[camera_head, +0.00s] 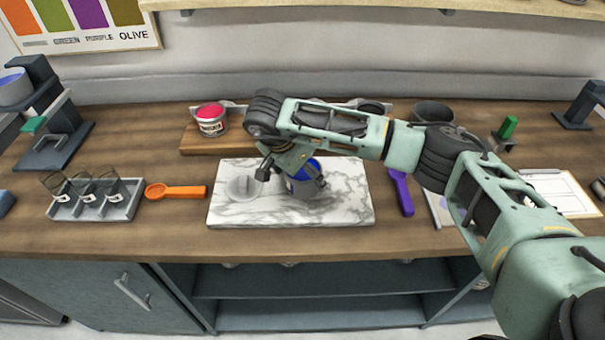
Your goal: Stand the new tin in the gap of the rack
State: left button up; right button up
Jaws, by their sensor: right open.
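A grey tin with blue ink (302,187) stands on the white marble slab (350,207). My right gripper (290,178) is over this tin, its fingers open around the tin's upper part. I cannot tell whether they touch it. A round pale lid (243,188) lies on the slab to the left of the tin. The wooden rack (193,142) is at the back of the counter. A tin with red ink (211,120) stands at its left end. My right arm hides much of the rack, including its middle. My left gripper is out of view.
An orange scoop (176,191) and a grey tray with several small items (125,206) are left of the slab. A purple tool (401,192) is right of it. A dark bowl (433,113) stands behind my arm. A dark stand (54,145) is at far left.

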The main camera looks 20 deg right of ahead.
jog(key=shift+f, duration=0.1)
jog(key=shift+c, duration=0.3)
jog(key=c, duration=1.7)
jog(key=shift+c, duration=0.7)
jog(key=shift+w+r, duration=0.1)
jog(key=shift+r, duration=0.1)
